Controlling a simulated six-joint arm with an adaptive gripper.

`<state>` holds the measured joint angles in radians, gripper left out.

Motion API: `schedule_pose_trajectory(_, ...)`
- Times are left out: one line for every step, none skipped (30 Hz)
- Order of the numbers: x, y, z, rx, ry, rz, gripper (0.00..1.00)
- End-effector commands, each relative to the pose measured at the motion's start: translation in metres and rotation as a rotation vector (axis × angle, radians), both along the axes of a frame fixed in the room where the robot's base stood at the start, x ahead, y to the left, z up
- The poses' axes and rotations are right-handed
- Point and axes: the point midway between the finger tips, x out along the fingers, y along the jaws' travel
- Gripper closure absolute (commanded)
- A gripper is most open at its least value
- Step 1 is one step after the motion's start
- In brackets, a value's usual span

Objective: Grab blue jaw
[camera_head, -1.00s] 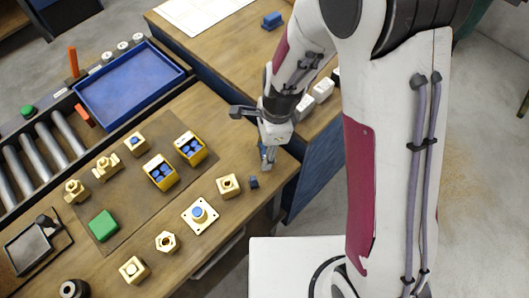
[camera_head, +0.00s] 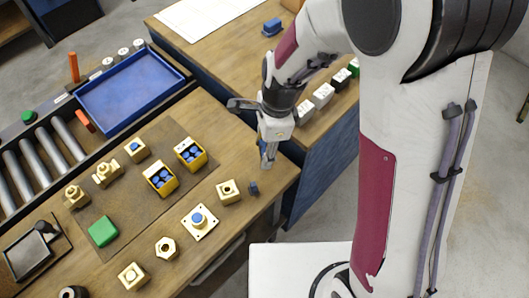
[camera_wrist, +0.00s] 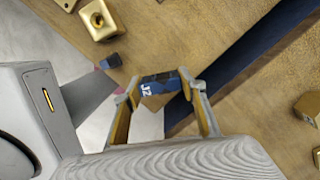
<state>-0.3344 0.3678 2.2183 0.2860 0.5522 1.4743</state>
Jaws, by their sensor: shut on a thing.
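My gripper (camera_head: 267,160) hangs over the right corner of the wooden bench, fingers pointing down. In the wrist view, my gripper (camera_wrist: 165,88) is shut on a blue jaw (camera_wrist: 157,86) marked "J2", held between its two fingertips. In the head view the held jaw is small and mostly hidden by the fingers. A second, dark blue block (camera_head: 253,188) lies on the bench just below and left of my gripper; it also shows in the wrist view (camera_wrist: 110,61). Another blue block (camera_head: 271,27) lies on the far table.
A brass block (camera_head: 229,191) and a brass flange with a blue centre (camera_head: 200,222) stand left of my gripper. Two yellow boxes with blue pieces (camera_head: 160,178) (camera_head: 190,153) are farther left. A blue tray (camera_head: 130,92) lies beyond. White blocks (camera_head: 322,95) line the far table's edge.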

Motion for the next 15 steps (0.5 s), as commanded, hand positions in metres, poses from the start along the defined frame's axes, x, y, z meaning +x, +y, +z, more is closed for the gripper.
schedule_pose_trajectory(0.001,0.0,0.008,0.001,-0.006,-0.001,0.83)
schedule_pose_trajectory(0.001,0.0,0.012,0.001,-0.005,-0.001,0.83)
schedule_pose_trajectory(0.002,0.0,0.017,0.002,-0.006,0.0,0.83)
schedule_pose_trajectory(0.002,0.001,0.022,0.002,-0.006,0.0,0.83)
schedule_pose_trajectory(0.001,0.0,0.025,0.002,-0.005,0.0,0.83)
schedule_pose_trajectory(0.001,0.0,0.03,0.001,-0.005,-0.001,0.83)
schedule_pose_trajectory(0.001,0.0,0.033,0.001,-0.004,-0.001,0.83)
schedule_pose_trajectory(0.001,0.0,0.037,0.001,-0.004,0.0,0.83)
schedule_pose_trajectory(0.001,0.0,0.041,0.001,-0.004,0.0,0.83)
schedule_pose_trajectory(0.001,0.0,0.044,0.002,-0.003,0.001,0.83)
schedule_pose_trajectory(0.001,0.0,0.047,0.002,-0.004,-0.001,0.83)
schedule_pose_trajectory(0.001,0.0,0.05,0.002,-0.004,-0.001,0.83)
schedule_pose_trajectory(0.001,0.0,0.052,0.002,-0.004,-0.001,0.83)
schedule_pose_trajectory(0.001,0.0,0.053,0.002,-0.003,-0.001,0.83)
schedule_pose_trajectory(0.001,0.0,0.055,0.0,-0.002,-0.001,0.83)
